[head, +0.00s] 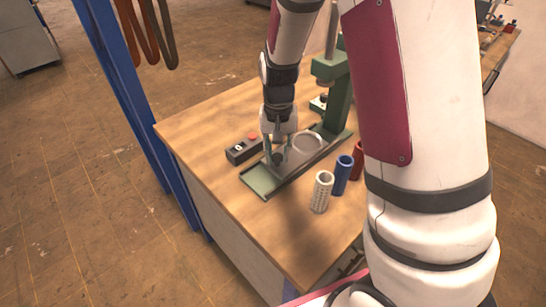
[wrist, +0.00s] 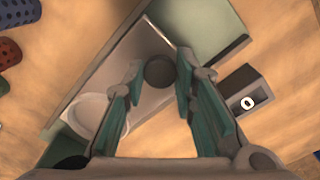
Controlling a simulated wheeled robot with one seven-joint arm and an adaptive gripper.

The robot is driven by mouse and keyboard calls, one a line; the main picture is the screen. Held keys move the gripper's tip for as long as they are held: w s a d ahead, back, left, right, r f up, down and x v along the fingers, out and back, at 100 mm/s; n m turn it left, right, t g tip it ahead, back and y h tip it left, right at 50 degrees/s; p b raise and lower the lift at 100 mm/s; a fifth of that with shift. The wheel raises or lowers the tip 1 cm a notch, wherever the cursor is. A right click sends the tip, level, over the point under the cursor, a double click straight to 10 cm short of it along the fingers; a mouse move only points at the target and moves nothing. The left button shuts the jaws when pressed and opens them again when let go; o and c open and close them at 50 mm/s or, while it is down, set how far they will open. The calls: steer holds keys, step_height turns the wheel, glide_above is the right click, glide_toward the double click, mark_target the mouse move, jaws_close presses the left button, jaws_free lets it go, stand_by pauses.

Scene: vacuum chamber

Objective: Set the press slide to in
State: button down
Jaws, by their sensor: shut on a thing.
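The green press (head: 338,95) stands at the back of the workbench, its base running toward the front left. The grey press slide (wrist: 120,57) lies on that base and carries a pale round ring (head: 307,142), which is on the press side of the knob. A dark round knob (wrist: 160,71) rises from the slide. My gripper (head: 278,156) points down over the slide with its fingers closed on both sides of the knob. A bare green end of the base (head: 261,181) shows beyond the slide. The fingers partly hide the slide.
A dark control box (head: 243,149) with a red button lies left of the base, close to my gripper. White, blue and dark red perforated cylinders stand to the right, the white one (head: 321,192) nearest. A blue post (head: 125,90) rises beside the bench (head: 215,115). The bench's front corner is clear.

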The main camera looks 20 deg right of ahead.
mark_target(290, 156)
steer(key=shift+w+d+b, duration=0.15)
steer(key=shift+w+d, duration=0.15)
steer(key=shift+d, duration=0.4)
steer(key=shift+w+d+b, duration=0.1)
steer(key=shift+w+d, duration=0.25)
steer(key=shift+d, duration=0.35)
steer(key=shift+w+d+b, duration=0.15)
steer(key=shift+w+d, duration=0.15)
steer(key=shift+d, duration=0.5)
steer(key=c, duration=1.3)
jaws_free()
steer(key=shift+r, duration=0.2)
step_height(290, 156, up, 12)
steer(key=shift+f, duration=0.15)
